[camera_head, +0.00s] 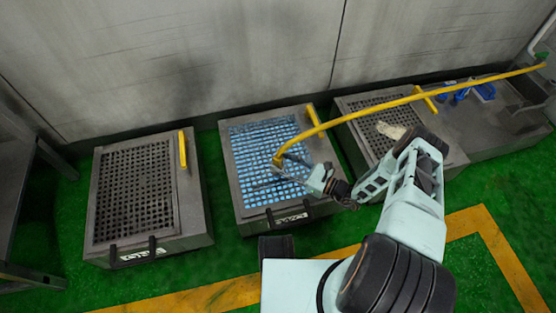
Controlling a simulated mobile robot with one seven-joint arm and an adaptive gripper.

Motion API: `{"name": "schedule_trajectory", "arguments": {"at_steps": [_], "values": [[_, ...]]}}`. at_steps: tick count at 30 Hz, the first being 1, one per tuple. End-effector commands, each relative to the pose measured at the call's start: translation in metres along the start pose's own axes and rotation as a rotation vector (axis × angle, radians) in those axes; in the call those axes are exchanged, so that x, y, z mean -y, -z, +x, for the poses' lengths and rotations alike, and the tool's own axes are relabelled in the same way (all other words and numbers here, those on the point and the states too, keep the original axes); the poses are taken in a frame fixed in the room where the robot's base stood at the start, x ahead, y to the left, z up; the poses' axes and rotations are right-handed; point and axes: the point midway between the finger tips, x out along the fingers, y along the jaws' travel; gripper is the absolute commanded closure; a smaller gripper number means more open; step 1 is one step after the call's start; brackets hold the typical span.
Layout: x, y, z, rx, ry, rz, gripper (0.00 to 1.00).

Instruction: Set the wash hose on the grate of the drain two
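The yellow wash hose (385,108) arcs from the wall fitting at the far right to my gripper (281,167). My gripper appears shut on the hose's free end, over the middle drain's grate (250,150), which shows bright blue. I cannot tell whether the hose end touches the grate or hangs just above it. The middle drain is a grey box (232,207) with a yellow handle (312,114) and a front label too small to read. My gripper and wrist hide the grate's lower right part.
A left drain (193,205) with a dark grate and a right drain (345,108) stand beside it. A pale rag-like thing (391,130) lies on the right grate. Blue items (474,93) lie on the bench at right. A wall stands behind. Green floor lies in front.

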Motion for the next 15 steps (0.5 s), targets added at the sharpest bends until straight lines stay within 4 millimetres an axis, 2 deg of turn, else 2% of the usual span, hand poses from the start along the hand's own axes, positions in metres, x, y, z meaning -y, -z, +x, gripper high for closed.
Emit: {"name": "schedule_trajectory", "arguments": {"at_steps": [9, 15], "values": [[0.001, -0.002, -0.07, 0.001, 0.005, 0.0, 0.61], [0.0, -0.001, -0.097, 0.002, 0.002, 0.001, 0.61]]}}
